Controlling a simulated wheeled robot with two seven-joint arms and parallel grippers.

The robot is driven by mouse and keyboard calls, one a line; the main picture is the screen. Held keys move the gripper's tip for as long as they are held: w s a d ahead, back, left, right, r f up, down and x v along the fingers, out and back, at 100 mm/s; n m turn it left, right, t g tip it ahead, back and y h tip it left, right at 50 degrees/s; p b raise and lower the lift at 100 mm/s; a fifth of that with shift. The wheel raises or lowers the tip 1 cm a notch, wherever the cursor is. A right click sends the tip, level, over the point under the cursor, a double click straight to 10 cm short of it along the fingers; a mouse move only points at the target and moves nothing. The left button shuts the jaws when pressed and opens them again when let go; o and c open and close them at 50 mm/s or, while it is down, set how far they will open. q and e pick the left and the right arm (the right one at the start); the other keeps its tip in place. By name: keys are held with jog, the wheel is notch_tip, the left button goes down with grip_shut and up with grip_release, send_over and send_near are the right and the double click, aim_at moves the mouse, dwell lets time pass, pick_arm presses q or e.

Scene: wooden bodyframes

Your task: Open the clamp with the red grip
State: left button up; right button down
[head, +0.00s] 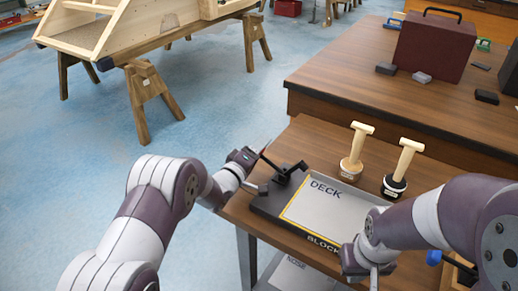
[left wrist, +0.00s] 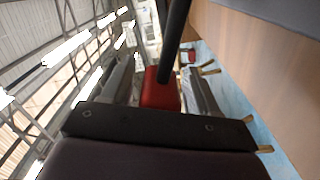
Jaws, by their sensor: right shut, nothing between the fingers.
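A black clamp (head: 284,174) stands at the left edge of the board marked DECK, its dark lever reaching up and left toward my left gripper. In the left wrist view a red block-like part (left wrist: 160,88) sits at the lower end of a black bar (left wrist: 176,40), just beyond the gripper's dark front; it looks like the red grip. No red shows clearly on the clamp in the head view. My left gripper (head: 258,178) is beside the lever; its fingers are too hidden to tell whether it touches or holds it. My right gripper (head: 368,274) is shut and empty over the board's front right.
The board (head: 322,212) lies on a wooden table. Two wooden-handled stamp-like tools (head: 352,160) (head: 399,172) stand behind it. A dark red case (head: 430,45) and small blocks are on the farther bench. Sawhorses hold a wooden frame (head: 110,30) at the upper left.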

pick_arm(q)
jog(key=v, duration=1.2)
jog(key=shift+s+a, duration=0.2)
jog(key=shift+s, duration=0.1)
